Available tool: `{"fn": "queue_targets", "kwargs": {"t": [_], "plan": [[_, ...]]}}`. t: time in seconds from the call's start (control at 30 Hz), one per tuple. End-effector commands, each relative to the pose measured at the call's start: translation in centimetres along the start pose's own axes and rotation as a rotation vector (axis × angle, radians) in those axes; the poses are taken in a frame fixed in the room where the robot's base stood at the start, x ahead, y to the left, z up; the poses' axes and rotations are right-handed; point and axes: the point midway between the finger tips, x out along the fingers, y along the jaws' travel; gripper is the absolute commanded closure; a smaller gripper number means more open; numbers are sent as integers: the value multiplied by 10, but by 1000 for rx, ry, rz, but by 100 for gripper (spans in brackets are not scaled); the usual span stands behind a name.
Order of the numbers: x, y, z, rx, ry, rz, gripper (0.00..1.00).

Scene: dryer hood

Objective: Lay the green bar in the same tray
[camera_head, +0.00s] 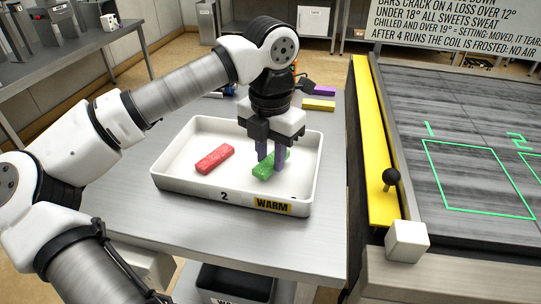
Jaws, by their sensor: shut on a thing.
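The green bar (265,170) is in the right part of the white tray (176,183), which is marked "2" and "WARM". My gripper (270,160) points down over the tray with its fingers shut on the green bar. The bar is at or very near the tray floor; I cannot tell whether it touches. A red bar (215,159) lies in the left part of the same tray, apart from the green bar.
A yellow bar (319,105) and a purple bar (324,91) lie on the table behind the tray. At the right is a dark slatted surface with green outlines (478,178), a yellow edge strip (370,140), a black knob (391,177) and a white cube (406,241). A dark bin (235,283) stands below.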

Motion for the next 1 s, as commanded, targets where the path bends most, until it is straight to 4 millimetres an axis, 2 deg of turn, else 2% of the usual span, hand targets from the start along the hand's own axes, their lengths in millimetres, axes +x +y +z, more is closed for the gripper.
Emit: {"fn": "queue_targets", "kwargs": {"t": [0.1, 0.47, 0.5, 0.63, 1.0], "plan": [[11, 0, 0, 1, -1, 0, 96], [16, 0, 0, 0, -1, 1, 96], [14, 0, 0, 0, -1, 1, 68], [14, 0, 0, 0, -1, 0, 52], [8, 0, 0, 0, -1, 0, 52]]}}
